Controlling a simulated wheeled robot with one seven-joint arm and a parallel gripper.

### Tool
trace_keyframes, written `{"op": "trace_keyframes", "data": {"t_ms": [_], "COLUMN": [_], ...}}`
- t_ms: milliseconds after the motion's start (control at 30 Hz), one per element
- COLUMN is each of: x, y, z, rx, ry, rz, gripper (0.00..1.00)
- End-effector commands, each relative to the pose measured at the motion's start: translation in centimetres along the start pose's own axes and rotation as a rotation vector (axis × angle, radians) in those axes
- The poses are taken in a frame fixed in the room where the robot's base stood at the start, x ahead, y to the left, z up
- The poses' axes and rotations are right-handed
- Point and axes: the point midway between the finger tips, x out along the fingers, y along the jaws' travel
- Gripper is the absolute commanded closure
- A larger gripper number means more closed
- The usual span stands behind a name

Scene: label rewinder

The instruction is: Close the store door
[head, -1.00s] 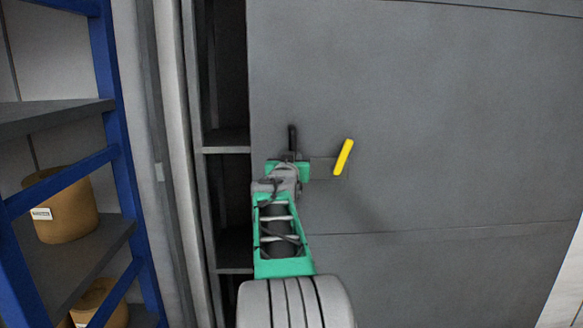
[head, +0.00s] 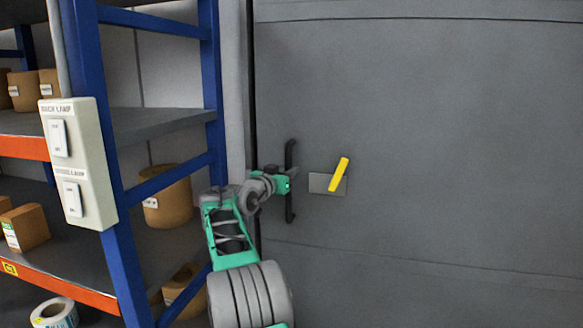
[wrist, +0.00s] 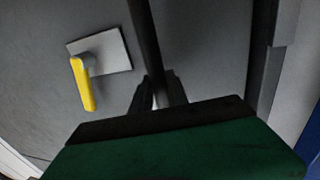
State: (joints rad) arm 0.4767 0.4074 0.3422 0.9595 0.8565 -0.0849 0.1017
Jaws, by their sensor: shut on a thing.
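The grey store door (head: 420,130) fills the right of the head view. Its left edge lies close to the frame, with only a thin dark line between them; I cannot tell if it is fully flush. A black vertical bar handle (head: 290,212) is near that edge. My gripper (head: 289,180) is shut on the bar at mid-height. In the wrist view the fingers (wrist: 157,95) sit around the bar (wrist: 144,40). The yellow lever (head: 339,174) on its grey plate (head: 318,183) is right of the bar, tilted, and apart from my gripper.
A blue and orange rack (head: 212,60) stands just left of the door, close to my arm. It holds brown tubs and boxes (head: 168,200). A white switch box (head: 75,160) is on its near post. A label roll (head: 55,313) lies low at left.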

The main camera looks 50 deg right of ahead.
Motion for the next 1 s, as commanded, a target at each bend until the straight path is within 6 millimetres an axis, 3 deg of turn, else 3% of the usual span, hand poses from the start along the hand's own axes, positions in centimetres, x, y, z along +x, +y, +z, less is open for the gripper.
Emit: {"op": "trace_keyframes", "data": {"t_ms": [200, 467, 500, 700, 1000], "x": [-0.8, -1.0, -1.0, -0.8, -0.7], "y": [-2.3, -2.5, -2.5, -2.2, -1.8], "z": [-0.5, -0.6, -0.6, -0.5, -0.4], "rx": [0.005, 0.006, 0.006, 0.005, 0.004], "ry": [0.01, 0.011, 0.011, 0.01, 0.007], "rz": [-0.029, -0.035, -0.035, -0.03, -0.022], "gripper": [1.0, 1.0, 0.79, 0.62, 0.59]}}
